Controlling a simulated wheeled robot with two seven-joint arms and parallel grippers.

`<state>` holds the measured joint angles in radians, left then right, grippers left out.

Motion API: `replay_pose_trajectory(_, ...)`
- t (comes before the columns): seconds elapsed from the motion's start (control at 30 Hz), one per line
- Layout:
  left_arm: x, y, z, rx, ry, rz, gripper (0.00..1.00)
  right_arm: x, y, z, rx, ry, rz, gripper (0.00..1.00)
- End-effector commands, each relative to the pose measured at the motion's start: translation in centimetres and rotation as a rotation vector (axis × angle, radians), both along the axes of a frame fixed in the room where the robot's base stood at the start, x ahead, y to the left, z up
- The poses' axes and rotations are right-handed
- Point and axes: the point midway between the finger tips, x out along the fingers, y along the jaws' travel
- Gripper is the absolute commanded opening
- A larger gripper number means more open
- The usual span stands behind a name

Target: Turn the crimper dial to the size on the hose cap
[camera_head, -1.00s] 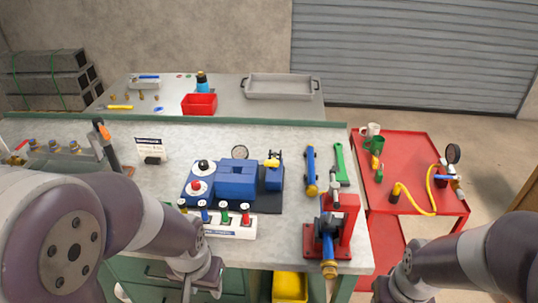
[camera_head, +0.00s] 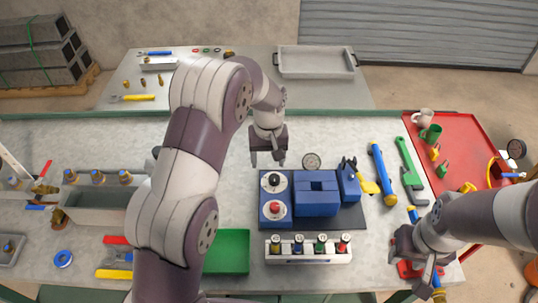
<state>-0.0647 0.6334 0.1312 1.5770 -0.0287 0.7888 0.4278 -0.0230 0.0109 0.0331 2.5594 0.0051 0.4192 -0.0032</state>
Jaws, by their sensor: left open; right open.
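The blue crimper (camera_head: 318,194) stands on a dark base on the bench. At its left are two round white dials, one with a black knob (camera_head: 275,179) and one with a red knob (camera_head: 275,207); their markings are too small to read. My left gripper (camera_head: 267,161) is open and empty, pointing down just behind the black-knob dial and apart from it. I cannot make out a size on any hose cap.
A white rack (camera_head: 308,258) with several coloured-top pieces stands before the crimper. A blue tool (camera_head: 382,172) and green wrench (camera_head: 408,170) lie to its right. A green tray (camera_head: 227,252) is at front left.

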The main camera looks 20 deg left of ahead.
Motion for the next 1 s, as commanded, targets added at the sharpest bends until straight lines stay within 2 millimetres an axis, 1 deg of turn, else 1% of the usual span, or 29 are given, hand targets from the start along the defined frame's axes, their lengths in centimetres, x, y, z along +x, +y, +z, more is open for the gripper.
replay_pose_trajectory(0.03,1.6,-0.3,1.0,0.004,0.009,0.031,0.65,0.0,0.0,2.2,0.0,0.0,0.0,0.43)
replay_pose_trajectory(0.1,3.3,-0.5,0.7,0.008,0.021,0.076,0.65,0.0,0.0,3.1,0.0,0.001,0.0,0.43)
replay_pose_trajectory(0.23,4.9,-0.8,0.0,0.015,0.029,0.125,0.65,0.0,0.0,3.8,0.0,0.001,0.0,0.43)
replay_pose_trajectory(0.33,5.2,-0.8,-0.8,0.016,0.031,0.136,0.65,0.0,0.0,4.0,0.0,0.001,0.0,0.43)
replay_pose_trajectory(0.43,5.1,-0.8,-2.3,0.016,0.034,0.136,0.65,0.0,0.0,4.6,0.0,0.001,0.0,0.43)
replay_pose_trajectory(0.6,5.0,-0.6,-6.0,0.016,0.033,0.135,0.65,0.0,0.0,6.2,0.0,0.001,0.0,0.43)
replay_pose_trajectory(0.8,4.9,-0.5,-10.1,0.017,0.031,0.134,0.65,0.0,0.0,7.7,0.0,0.001,0.0,0.43)
replay_pose_trajectory(0.9,4.9,-0.5,-11.6,0.016,0.03,0.134,0.65,0.0,0.0,8.0,0.0,0.001,0.0,0.43)
replay_pose_trajectory(1.0,4.9,-0.4,-12.5,0.016,0.028,0.134,0.65,0.0,0.0,8.2,0.0,0.001,0.0,0.43)
